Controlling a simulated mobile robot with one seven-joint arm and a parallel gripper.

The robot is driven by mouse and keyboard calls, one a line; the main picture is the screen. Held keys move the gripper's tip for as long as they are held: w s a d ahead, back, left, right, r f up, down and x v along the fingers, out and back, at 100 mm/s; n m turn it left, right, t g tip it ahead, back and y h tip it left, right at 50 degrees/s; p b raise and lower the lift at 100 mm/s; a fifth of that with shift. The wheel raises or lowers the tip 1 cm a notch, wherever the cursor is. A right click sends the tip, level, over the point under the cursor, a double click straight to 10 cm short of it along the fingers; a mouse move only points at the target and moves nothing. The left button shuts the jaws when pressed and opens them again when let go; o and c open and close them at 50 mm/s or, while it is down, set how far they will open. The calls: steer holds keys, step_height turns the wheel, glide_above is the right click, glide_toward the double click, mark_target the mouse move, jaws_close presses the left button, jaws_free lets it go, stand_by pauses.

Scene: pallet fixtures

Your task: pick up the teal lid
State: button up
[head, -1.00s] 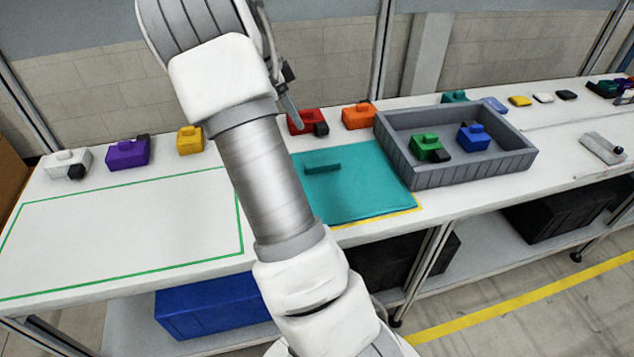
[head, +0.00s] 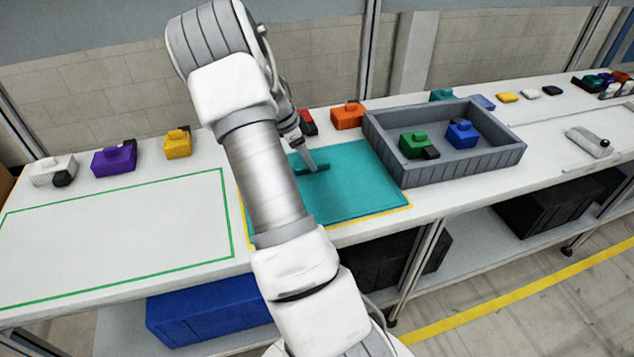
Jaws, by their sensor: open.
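The teal lid (head: 358,190) is a flat square panel lying on the white table, with a raised bar handle (head: 316,169) on top. A yellow outline shows along its edges, and my arm hides its left part. My gripper (head: 312,166) is open at the handle, with a finger pointing down beside it. I cannot tell whether it touches the handle or whether the handle is between the fingers.
A grey tray (head: 447,179) with a green block (head: 413,145) and a blue block (head: 462,134) stands just right of the lid. Red (head: 307,122) and orange (head: 347,116) blocks stand behind. The green-outlined area (head: 115,240) on the left is clear.

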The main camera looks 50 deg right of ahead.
steer(key=shift+x, duration=0.85)
steer(key=shift+f+b, duration=0.25)
steer(key=shift+b, duration=0.1)
jaws_close()
stand_by(1.3)
